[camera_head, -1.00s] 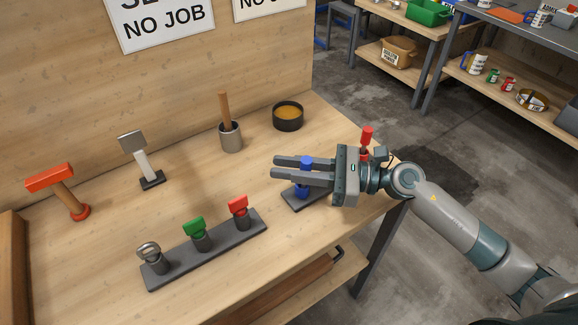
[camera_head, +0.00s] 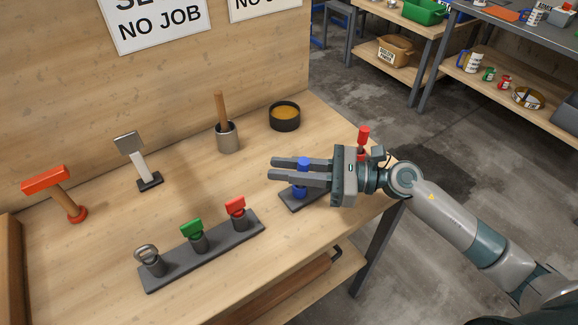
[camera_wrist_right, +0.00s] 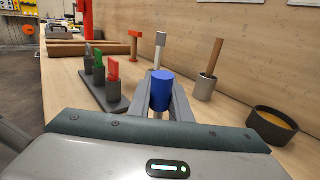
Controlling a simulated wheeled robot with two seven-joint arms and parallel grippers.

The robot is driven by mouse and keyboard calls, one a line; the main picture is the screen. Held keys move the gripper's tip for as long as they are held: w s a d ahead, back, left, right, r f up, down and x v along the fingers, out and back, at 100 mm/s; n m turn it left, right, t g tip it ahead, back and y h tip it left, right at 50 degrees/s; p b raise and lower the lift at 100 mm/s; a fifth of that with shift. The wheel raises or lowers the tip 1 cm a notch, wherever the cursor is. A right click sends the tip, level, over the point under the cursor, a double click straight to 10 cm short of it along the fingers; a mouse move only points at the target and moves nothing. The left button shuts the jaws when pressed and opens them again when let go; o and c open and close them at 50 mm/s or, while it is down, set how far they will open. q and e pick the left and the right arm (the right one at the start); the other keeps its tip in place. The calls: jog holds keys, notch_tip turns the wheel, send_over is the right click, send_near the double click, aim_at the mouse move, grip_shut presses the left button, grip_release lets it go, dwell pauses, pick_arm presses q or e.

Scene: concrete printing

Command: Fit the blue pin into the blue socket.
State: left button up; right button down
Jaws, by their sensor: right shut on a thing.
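My right gripper (camera_head: 272,170) is shut on the blue pin (camera_head: 303,163), which stands upright between its fingers near the right end of the bench. The pin's blue top also shows close up in the right wrist view (camera_wrist_right: 161,90), between the fingers. Below the fingers, more blue (camera_head: 299,191) shows over a small dark plate (camera_head: 290,203). I cannot tell whether this is the socket or the pin's lower part, or how far the pin is in, because the fingers cover the middle. My left gripper is not in view.
A dark rack (camera_head: 210,250) with grey, green and red-topped pieces stands at the front. A hammer (camera_head: 46,180), a grey-headed tool (camera_head: 130,143), a cup with a wooden handle (camera_head: 228,138) and a black bowl (camera_head: 285,118) stand behind. Bare bench lies left of the gripper.

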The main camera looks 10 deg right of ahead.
pick_arm(q)
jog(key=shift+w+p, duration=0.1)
jog(key=shift+p, duration=0.6)
pick_arm(e)
jog(key=shift+w+a+r, duration=0.15)
jog(key=shift+w+r, duration=0.2)
jog(key=shift+r, duration=0.25)
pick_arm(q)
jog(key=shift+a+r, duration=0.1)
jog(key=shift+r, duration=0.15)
pick_arm(e)
jog(key=shift+r, duration=0.15)
pick_arm(q)
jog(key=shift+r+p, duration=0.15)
jog(key=shift+p, duration=0.2)
pick_arm(e)
jog(key=shift+w, duration=0.1)
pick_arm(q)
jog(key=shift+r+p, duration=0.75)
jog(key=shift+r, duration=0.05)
pick_arm(e)
jog(key=shift+a+g, duration=0.15)
jog(key=shift+g, duration=0.15)
jog(key=shift+h, duration=0.3)
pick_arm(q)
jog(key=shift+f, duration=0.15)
pick_arm(e)
jog(key=shift+d, duration=0.2)
